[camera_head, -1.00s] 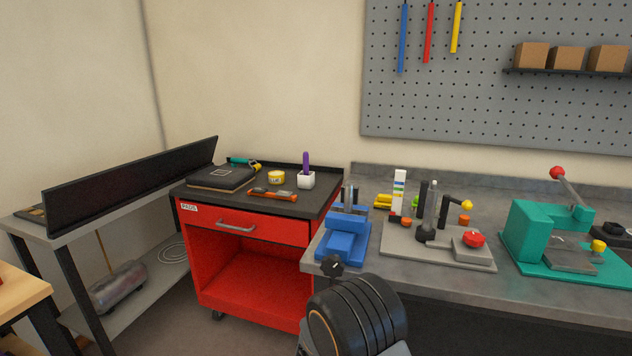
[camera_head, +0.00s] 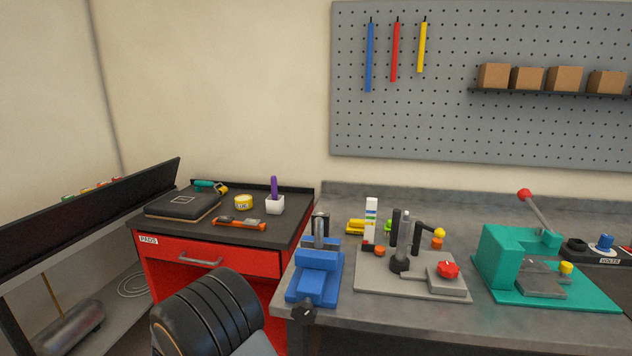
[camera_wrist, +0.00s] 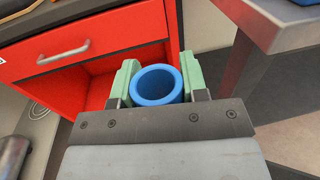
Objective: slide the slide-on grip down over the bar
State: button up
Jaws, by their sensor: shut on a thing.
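In the wrist view, my gripper (camera_wrist: 157,78) is shut on a blue hollow tube (camera_wrist: 157,98), which looks to be the slide-on grip. Its round open end faces the camera, with one green-padded finger on each side. In the head view the gripper and the grip are not seen; only my dark arm link shows. A short upright metal bar (camera_head: 320,230) stands in the jaws of the blue vise (camera_head: 318,275) at the bench's left front. The held grip is apart from it, over the floor in front of the red cabinet.
The red cabinet (camera_head: 165,248) stands left of the grey bench (camera_head: 380,308). Right of the vise are a grey fixture plate (camera_head: 390,285) with upright posts and a red knob, then a teal press (camera_head: 505,258).

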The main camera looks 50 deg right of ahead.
jog(key=s+d+r+m+g+h+p, duration=0.1)
jog(key=s+d+r+m+g+p, duration=0.2)
jog(key=d+r, duration=0.9)
jog(key=s+d+r+m+g+p, duration=0.2)
jog(key=s+d+r+g+p, duration=0.3)
jog(key=d+r, duration=0.8)
notch_tip(320, 180, up, 8)
jog(key=s+p, duration=0.2)
jog(key=p, duration=0.1)
jog(key=shift+s+d+m+g+h, duration=0.25)
jog(key=shift+m+g+h, duration=0.15)
jog(key=shift+w+f+b, duration=0.1)
jog(key=shift+f+b, duration=1.85)
jog(key=shift+f, duration=1)
jog(key=shift+f+b, duration=2.8)
jog(key=shift+f, duration=1.4)
